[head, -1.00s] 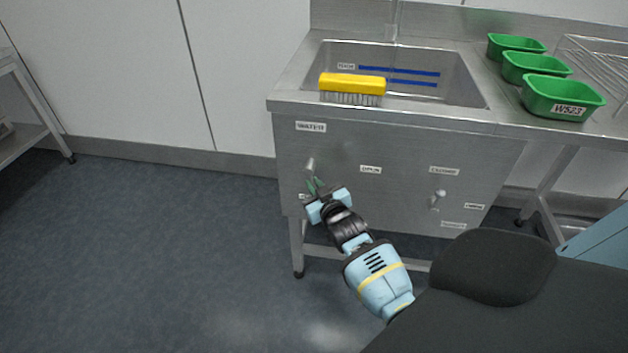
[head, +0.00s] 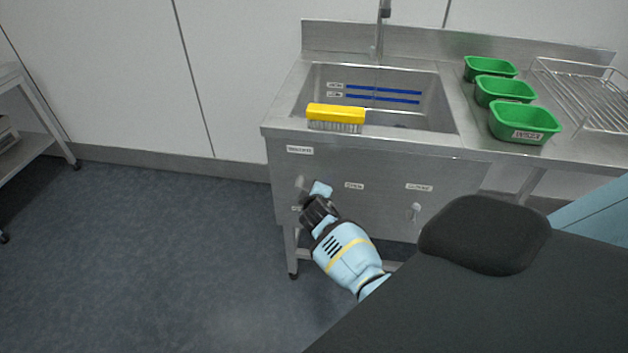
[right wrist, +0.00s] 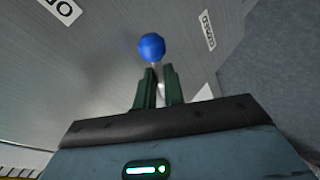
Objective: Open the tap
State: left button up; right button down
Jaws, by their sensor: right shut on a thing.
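The tap lever (head: 300,183) is on the left of the steel sink's front panel, below the water label (head: 300,150). In the right wrist view its blue ball knob (right wrist: 151,46) sticks out beyond my fingertips. My right gripper (right wrist: 158,86) is shut on the lever's stem just below the knob. In the head view my right gripper (head: 320,190) is at the panel and partly hides the lever. My left gripper is not in view.
A second lever (head: 415,211) is further right on the panel, near the closed label (head: 419,187). A yellow brush (head: 336,112) lies on the sink's front rim. Several green tubs, one being this front tub (head: 524,124), and a wire rack (head: 590,95) stand at the right.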

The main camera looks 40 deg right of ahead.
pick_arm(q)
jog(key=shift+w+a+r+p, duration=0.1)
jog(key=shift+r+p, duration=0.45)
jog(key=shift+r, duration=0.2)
pick_arm(e)
jog(key=shift+r+n+g+h, duration=0.8)
jog(key=shift+r+n+g, duration=0.1)
jog(key=shift+n+g, duration=0.2)
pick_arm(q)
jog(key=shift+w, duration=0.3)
pick_arm(e)
jog(key=c, duration=1.5)
grip_release()
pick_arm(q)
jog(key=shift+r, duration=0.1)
